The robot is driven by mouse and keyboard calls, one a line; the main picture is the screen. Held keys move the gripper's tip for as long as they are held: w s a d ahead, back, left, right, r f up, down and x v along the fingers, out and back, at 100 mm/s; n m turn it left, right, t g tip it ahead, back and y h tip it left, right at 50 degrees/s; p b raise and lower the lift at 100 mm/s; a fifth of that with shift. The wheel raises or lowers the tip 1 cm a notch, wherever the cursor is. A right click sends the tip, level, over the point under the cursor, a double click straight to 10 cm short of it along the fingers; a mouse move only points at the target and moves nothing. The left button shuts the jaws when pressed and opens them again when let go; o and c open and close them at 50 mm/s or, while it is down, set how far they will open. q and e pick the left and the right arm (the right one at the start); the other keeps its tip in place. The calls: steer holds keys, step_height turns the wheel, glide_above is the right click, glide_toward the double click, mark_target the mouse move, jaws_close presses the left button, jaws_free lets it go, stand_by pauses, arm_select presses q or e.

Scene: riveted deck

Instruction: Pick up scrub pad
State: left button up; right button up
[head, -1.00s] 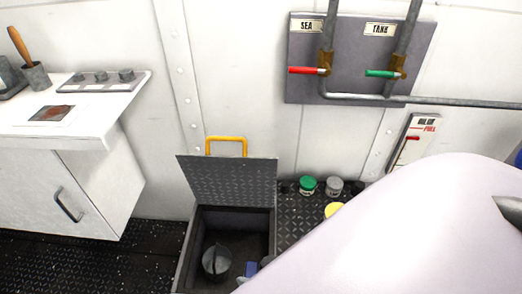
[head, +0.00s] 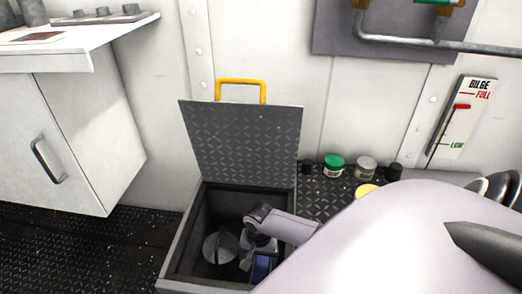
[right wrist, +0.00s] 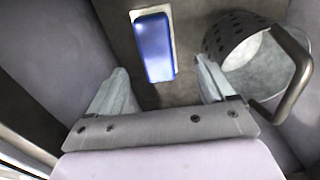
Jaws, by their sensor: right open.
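The scrub pad (right wrist: 153,48), a blue block with a pale layer along its edge, lies on the floor of the open deck well. In the head view it is a small blue patch (head: 262,267), partly hidden by my arm. My right gripper (right wrist: 163,80) is down in the well, open and empty. In the right wrist view its two fingers are spread, and the pad shows between and beyond their tips, apart from them. In the head view the right gripper (head: 258,248) is partly hidden. My left gripper is not in view.
A grey perforated bucket with a handle (right wrist: 262,62) stands beside the pad, close to the right finger. The well's walls (head: 187,245) are close around. Its hatch lid (head: 240,145) stands open behind. Green (head: 333,164) and grey (head: 365,167) jars stand on the deck to the right.

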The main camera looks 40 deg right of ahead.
mark_target(261, 268)
steer(key=shift+d+f+b, duration=0.15)
steer(key=shift+f+b, duration=0.7)
steer(key=shift+f, duration=0.45)
steer(key=f+b, duration=0.3)
steer(key=shift+s+d+f, duration=0.1)
steer(key=shift+d+f, duration=0.15)
steer(key=shift+f, duration=0.15)
steer(key=shift+f+b, duration=0.35)
steer(key=shift+f, duration=0.1)
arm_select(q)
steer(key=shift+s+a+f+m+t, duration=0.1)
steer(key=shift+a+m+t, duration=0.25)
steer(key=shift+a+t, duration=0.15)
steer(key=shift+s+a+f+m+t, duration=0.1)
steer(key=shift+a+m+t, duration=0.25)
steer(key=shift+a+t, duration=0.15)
arm_select(e)
steer(key=c, duration=1.1)
